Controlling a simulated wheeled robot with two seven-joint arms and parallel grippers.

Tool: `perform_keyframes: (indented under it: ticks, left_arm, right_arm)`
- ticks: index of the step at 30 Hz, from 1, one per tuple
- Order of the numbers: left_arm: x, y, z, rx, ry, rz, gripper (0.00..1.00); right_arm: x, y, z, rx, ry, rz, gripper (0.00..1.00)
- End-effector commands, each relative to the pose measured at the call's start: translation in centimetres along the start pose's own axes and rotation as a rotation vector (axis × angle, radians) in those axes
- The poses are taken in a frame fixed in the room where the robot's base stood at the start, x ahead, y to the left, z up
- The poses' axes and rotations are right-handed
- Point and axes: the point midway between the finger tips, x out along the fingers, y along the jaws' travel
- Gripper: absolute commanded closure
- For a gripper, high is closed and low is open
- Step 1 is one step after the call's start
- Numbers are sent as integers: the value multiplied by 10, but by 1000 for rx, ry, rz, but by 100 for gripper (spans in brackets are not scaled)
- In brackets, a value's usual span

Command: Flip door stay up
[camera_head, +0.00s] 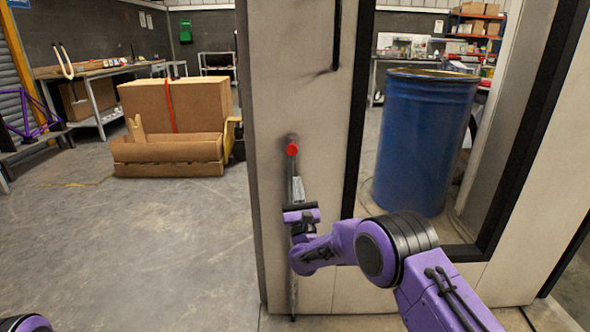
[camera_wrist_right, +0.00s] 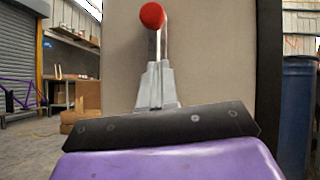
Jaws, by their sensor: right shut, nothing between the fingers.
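The door stay (camera_head: 293,292) is a thin metal bar, upright against the pale door (camera_head: 272,80) near its left edge. Its red round end (camera_head: 292,150) is at the top, and the bar runs down to near the floor. My right gripper (camera_head: 298,187) is shut and empty in front of the bar, below the red end, and hides part of it. In the right wrist view the grey fingers (camera_wrist_right: 158,68) are together, with the red end (camera_wrist_right: 152,15) just beyond their tips. I cannot tell whether they touch the bar. My left gripper is out of view.
A blue drum (camera_head: 425,135) stands behind the door's window opening. Cardboard boxes (camera_head: 175,105) sit on the floor at back left, with a workbench (camera_head: 100,75) behind. The grey floor (camera_head: 150,250) left of the door is clear.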

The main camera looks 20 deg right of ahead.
Motion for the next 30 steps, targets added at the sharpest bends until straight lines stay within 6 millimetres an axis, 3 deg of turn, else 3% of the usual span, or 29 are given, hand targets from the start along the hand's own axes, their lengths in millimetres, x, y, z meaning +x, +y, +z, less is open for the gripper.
perform_keyframes:
  ticks: [3, 9, 23, 30]
  left_arm:
    - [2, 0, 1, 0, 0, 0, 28]
    - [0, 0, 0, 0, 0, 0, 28]
    - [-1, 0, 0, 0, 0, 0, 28]
    - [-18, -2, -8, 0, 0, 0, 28]
  right_arm:
    - [24, 0, 3, 2, -3, -2, 100]
    - [43, 0, 24, 0, -1, 0, 100]
    - [48, 0, 29, 0, 1, 0, 100]
    - [72, -7, 59, 1, -2, -4, 100]
